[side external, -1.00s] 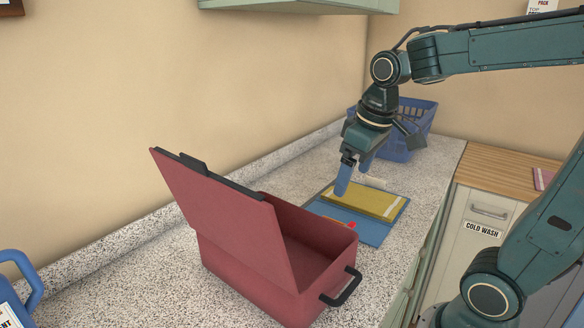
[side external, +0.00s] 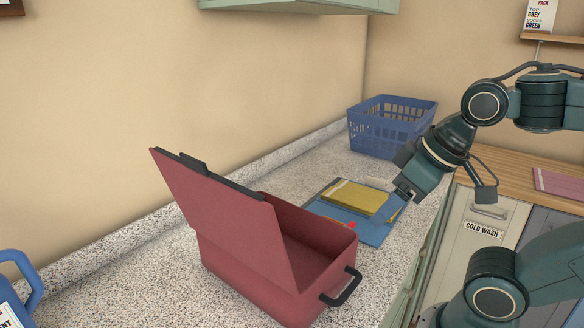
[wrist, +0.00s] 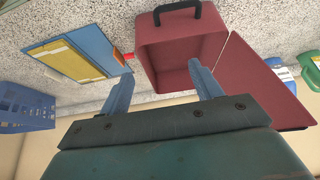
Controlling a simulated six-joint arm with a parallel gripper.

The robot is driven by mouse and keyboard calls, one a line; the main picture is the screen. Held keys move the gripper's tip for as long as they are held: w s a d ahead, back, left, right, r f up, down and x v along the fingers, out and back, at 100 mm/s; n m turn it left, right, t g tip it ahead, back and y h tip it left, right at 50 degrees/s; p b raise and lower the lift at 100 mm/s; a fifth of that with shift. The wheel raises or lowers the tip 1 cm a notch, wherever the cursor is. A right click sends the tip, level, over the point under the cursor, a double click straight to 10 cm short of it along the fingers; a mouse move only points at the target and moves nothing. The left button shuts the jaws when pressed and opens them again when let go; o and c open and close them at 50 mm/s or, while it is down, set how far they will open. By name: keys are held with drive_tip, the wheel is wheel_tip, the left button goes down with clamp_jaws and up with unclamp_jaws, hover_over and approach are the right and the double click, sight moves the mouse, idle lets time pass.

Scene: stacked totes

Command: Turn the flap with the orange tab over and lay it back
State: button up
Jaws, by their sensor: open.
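A blue folder-like flap (side external: 372,232) lies open and flat on the counter behind the red box, with a yellow panel (side external: 357,197) on its far part. A small orange-red tab (wrist: 128,56) sticks out at its edge in the wrist view; in the side view the tab (side external: 352,224) shows beside the box rim, which hides part of the flap. My gripper (side external: 394,208) is open and empty, tilted down, and overlaps the flap's right edge in the side view. In the wrist view my two blue fingers (wrist: 162,90) are spread apart, with nothing between them.
The red box (side external: 250,260) stands in front with its lid (side external: 225,205) raised and a black handle (side external: 342,287). A blue basket (side external: 390,130) stands at the back. A blue jug (side external: 18,285) is at the left. Speckled counter (side external: 150,270) is clear left of the box.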

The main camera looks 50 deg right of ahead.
drive_tip(key=shift+w+d+r, duration=0.15)
drive_tip(key=shift+w, duration=0.2)
drive_tip(key=c, duration=0.7)
drive_tip(key=w+d+g, duration=0.1)
drive_tip(key=w+d, duration=0.1)
drive_tip(key=w, duration=0.3)
drive_tip(key=shift+w+d+r+g, duration=0.2)
drive_tip(key=shift+d+r+g, duration=0.15)
drive_tip(key=shift+d+g, duration=0.05)
drive_tip(key=g, duration=0.4)
hover_over(334, 218)
drive_tip(key=s+a, duration=0.3)
drive_tip(key=a, duration=0.2)
wheel_tip(334, 218, down, 7)
drive_tip(key=shift+w+a, duration=0.1)
drive_tip(key=shift+w, duration=0.05)
wheel_tip(334, 218, down, 14)
drive_tip(key=shift+r, duration=0.1)
clamp_jaws()
